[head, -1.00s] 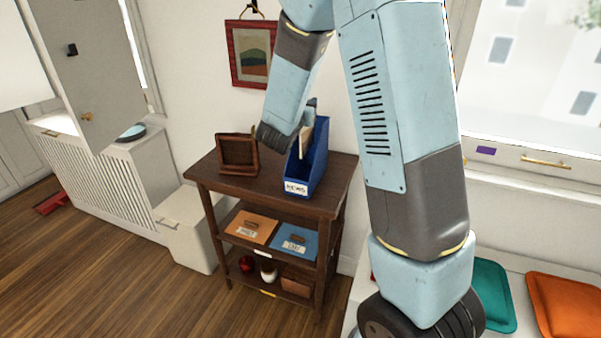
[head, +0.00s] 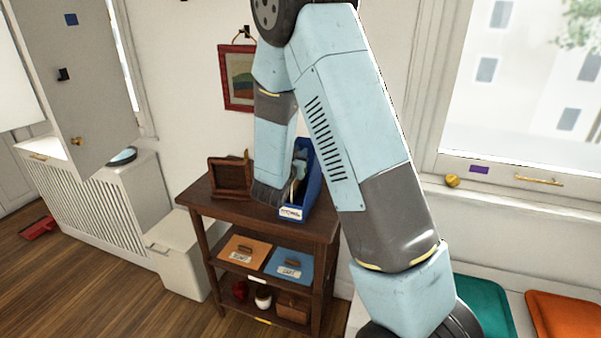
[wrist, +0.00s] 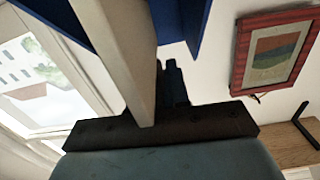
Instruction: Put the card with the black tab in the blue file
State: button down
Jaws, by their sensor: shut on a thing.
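The blue file (head: 309,183) stands upright on top of the dark wooden shelf unit, with a white label low on its front. My gripper (wrist: 165,88) is at the file, shut on a pale card (wrist: 125,50). In the wrist view, blue file walls (wrist: 190,18) show on both sides of the card, so it lines up with the file's opening; how deep it sits I cannot tell. In the head view my wrist hangs just left of the file and hides part of it and most of the card. I cannot make out a black tab.
A brown wooden frame (head: 228,178) stands left of the file on the shelf unit (head: 250,207). Orange (head: 246,251) and blue (head: 287,266) labelled folders lie on the shelf below. A red-framed picture (head: 238,78) hangs on the wall behind.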

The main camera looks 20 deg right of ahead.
jog(key=shift+f, duration=2.45)
jog(key=c, duration=1.1)
grip_release()
jog(key=shift+f, duration=0.1)
